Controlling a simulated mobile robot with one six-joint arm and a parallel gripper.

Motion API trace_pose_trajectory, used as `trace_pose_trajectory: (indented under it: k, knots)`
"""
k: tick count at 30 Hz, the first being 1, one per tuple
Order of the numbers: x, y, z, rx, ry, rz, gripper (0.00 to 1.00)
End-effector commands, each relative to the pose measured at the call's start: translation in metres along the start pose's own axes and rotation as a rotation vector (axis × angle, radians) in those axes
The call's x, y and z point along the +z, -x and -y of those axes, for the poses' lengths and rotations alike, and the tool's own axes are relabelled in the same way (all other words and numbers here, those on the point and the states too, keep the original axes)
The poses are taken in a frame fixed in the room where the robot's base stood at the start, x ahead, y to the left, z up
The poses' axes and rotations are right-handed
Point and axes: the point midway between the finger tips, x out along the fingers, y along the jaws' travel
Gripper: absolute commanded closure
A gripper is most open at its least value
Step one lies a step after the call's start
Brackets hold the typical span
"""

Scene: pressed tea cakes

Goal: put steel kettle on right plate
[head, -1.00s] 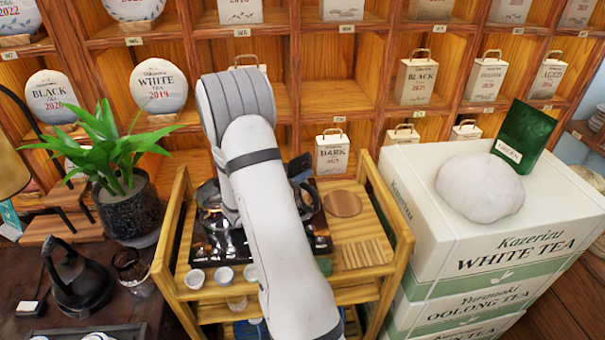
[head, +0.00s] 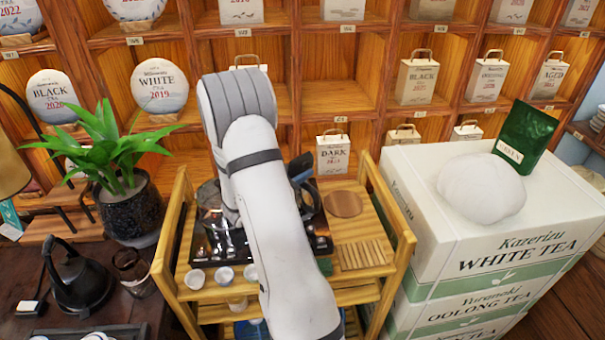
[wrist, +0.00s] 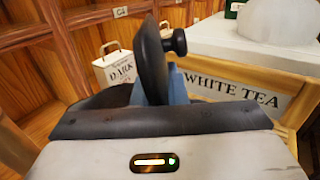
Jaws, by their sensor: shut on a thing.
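In the head view my arm hides most of the gripper and the kettle. A dark handle (head: 300,165) and a bit of blue fingertip show just right of the arm. The dark two-sided hot-plate unit (head: 228,248) lies on the wooden cart. The arm covers its middle, and the right plate is mostly hidden. A shiny vessel (head: 208,195) stands on its left side, partly behind the arm.
Small white cups (head: 195,279) stand along the cart's front. A round wooden board (head: 343,204) and a slatted mat (head: 362,254) lie at its right. Stacked white boxes (head: 490,240) stand right of the cart. A black kettle (head: 80,285) and a potted plant (head: 130,210) are left.

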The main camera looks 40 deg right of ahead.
Motion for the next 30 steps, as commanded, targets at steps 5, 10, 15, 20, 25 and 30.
trace_pose_trajectory:
  k: [5, 10, 15, 20, 25, 30]
  knots:
    - [0.000, 0.000, 0.000, -0.001, -0.003, 0.003, 1.00]
    - [-0.003, -0.001, 0.000, -0.001, -0.004, 0.004, 1.00]
    - [-0.006, -0.001, 0.000, -0.001, -0.004, 0.004, 1.00]
    - [-0.009, -0.001, 0.000, -0.001, -0.004, 0.004, 1.00]
    - [-0.011, -0.001, 0.000, -0.002, -0.004, 0.004, 0.86]
    - [-0.011, -0.001, 0.000, -0.002, -0.003, 0.002, 0.79]
